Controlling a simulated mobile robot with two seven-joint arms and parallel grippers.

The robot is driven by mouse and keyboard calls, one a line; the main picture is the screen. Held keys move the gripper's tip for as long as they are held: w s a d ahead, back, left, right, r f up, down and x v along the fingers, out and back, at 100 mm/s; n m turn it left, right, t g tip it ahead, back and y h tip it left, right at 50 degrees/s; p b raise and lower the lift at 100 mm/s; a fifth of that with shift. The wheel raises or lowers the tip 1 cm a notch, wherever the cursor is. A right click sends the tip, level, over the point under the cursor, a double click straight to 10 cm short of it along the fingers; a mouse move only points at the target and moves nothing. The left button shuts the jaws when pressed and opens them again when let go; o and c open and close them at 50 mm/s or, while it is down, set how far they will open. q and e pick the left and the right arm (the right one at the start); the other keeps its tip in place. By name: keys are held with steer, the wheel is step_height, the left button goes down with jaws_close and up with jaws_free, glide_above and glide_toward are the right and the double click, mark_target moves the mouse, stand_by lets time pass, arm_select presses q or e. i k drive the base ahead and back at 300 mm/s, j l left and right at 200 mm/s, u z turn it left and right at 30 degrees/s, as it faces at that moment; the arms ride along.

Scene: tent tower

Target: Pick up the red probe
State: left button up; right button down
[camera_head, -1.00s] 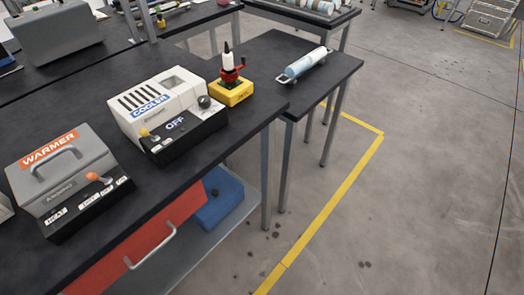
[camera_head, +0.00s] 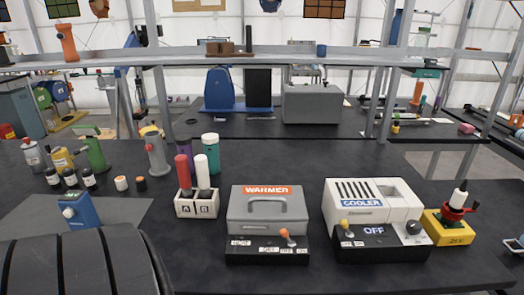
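A red probe (camera_head: 183,172), shaped like an upright cylinder, stands in the left slot, marked A, of a small white holder (camera_head: 197,210). A white probe (camera_head: 202,172) stands beside it in the slot marked B. The holder sits on the black bench, left of the grey warmer box. The lower ends of both probes are hidden inside the holder. Neither of my grippers shows in the view.
The warmer (camera_head: 268,211) and the cooler (camera_head: 374,207) stand right of the holder. A yellow stand (camera_head: 447,229) is farther right. Purple and teal bottles (camera_head: 210,151) stand close behind the probes. A large dark ribbed shape (camera_head: 80,268) covers the lower left. A shelf (camera_head: 300,59) spans above.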

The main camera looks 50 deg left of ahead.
mark_target(181, 160)
steer(key=u, duration=0.45)
steer(key=j+u, duration=0.1)
steer(key=u, duration=0.8)
steer(key=j+u, duration=0.1)
steer(key=u, duration=0.35)
steer(key=i+u, duration=0.1)
steer(key=u, duration=0.35)
steer(key=j, duration=0.35)
steer(key=i+j, duration=0.15)
steer(key=j, duration=0.2)
steer(key=j+z, duration=0.15)
steer(key=z, duration=0.2)
steer(key=j+z, duration=0.2)
steer(key=z, duration=0.15)
steer(key=j+z, duration=0.15)
steer(key=z, duration=0.2)
